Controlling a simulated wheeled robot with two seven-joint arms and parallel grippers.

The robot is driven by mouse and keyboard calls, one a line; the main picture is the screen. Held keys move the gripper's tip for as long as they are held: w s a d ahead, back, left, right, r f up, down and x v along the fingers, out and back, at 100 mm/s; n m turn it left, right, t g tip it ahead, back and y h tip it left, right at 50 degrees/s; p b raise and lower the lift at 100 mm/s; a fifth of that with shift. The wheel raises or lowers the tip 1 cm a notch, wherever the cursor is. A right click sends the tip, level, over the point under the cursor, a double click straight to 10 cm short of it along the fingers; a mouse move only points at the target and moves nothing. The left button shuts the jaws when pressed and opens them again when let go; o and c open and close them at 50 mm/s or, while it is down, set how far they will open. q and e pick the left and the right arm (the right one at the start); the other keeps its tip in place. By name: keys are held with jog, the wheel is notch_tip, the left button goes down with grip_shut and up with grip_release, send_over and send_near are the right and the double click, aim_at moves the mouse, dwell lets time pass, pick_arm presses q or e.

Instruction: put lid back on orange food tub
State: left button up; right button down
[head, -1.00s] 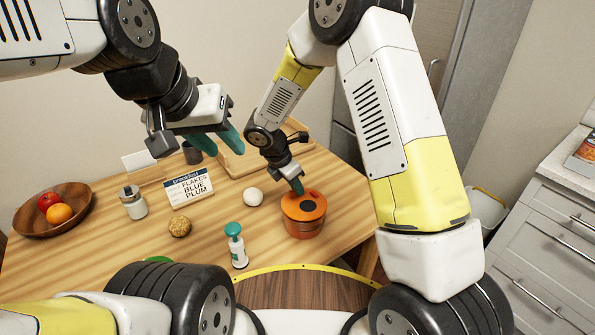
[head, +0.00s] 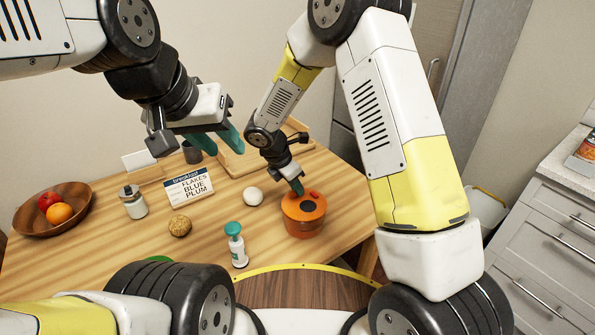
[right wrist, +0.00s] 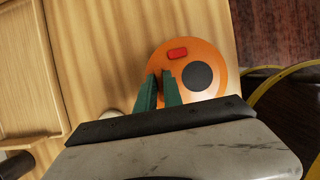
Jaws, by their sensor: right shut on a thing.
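The orange tub (head: 303,229) stands near the table's front right edge. Its orange lid (head: 303,211), with a dark round patch and a red tab, lies over the tub's opening in the head view. I cannot tell whether it is fully seated. The lid also shows in the right wrist view (right wrist: 215,62). My right gripper (head: 298,188) is at the lid's far side, pointing down and shut on the lid. In the right wrist view its green fingers (right wrist: 160,90) overlap the lid's left part; the exact contact is hidden. My left gripper (head: 229,151) is open and empty above the table's back.
A teal-topped white bottle (head: 235,246) stands left of the tub, and a white ball (head: 253,196) lies behind it. A brown ball (head: 180,226), a breakfast sign (head: 188,187), a jar (head: 133,203) and a fruit bowl (head: 36,222) stand further left. A wooden tray (right wrist: 22,75) lies behind.

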dwell(0.4)
jog(key=c, duration=0.9)
grip_release()
jog(key=shift+r, duration=0.1)
jog(key=shift+r, duration=3.4)
grip_shut()
